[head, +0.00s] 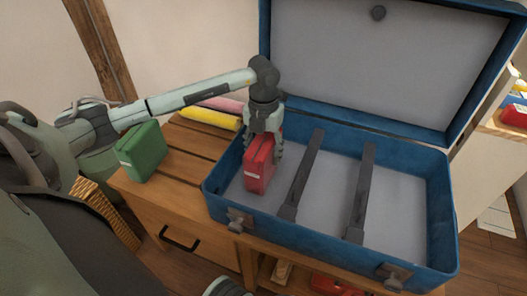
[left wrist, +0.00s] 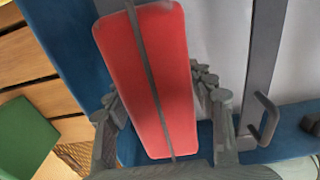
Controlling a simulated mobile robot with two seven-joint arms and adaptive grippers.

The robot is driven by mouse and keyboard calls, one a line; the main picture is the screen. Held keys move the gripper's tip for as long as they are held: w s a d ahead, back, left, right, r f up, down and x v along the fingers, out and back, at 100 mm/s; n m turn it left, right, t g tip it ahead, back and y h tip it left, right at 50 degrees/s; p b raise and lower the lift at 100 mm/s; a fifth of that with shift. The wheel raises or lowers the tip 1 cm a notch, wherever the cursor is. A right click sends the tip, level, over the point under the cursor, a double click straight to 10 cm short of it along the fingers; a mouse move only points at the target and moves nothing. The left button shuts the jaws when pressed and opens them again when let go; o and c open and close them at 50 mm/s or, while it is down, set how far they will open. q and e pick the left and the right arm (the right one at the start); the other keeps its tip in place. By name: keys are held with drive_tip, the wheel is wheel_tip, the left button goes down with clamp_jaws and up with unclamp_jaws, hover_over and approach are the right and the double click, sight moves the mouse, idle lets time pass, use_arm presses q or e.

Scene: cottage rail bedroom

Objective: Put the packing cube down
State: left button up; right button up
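The red packing cube (head: 260,165) stands on its narrow side within the left part of the open blue suitcase (head: 330,245), left of two dark straps. My left gripper (head: 263,143) reaches down from above, its fingers on both sides of the cube. In the left wrist view the red cube (left wrist: 150,75), with a dark line along it, lies between the fingers (left wrist: 160,110), which look closed against its sides. Whether its bottom touches the suitcase floor cannot be told. My right gripper is not in view.
A green packing cube (head: 142,151) stands on the wooden bench (head: 190,163) left of the suitcase. Yellow (head: 209,118) and pink (head: 222,104) rolls lie behind it. The dark straps (head: 305,175) cross the suitcase; its middle and right floor is bare. The lid (head: 385,60) stands open behind.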

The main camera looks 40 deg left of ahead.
use_arm(q)
drive_tip(key=shift+o, duration=1.1)
drive_tip(key=shift+r, duration=0.1)
wheel_tip(320, 180, up, 12)
drive_tip(key=shift+r, duration=0.1)
drive_tip(key=shift+c, duration=0.4)
idle(0.4)
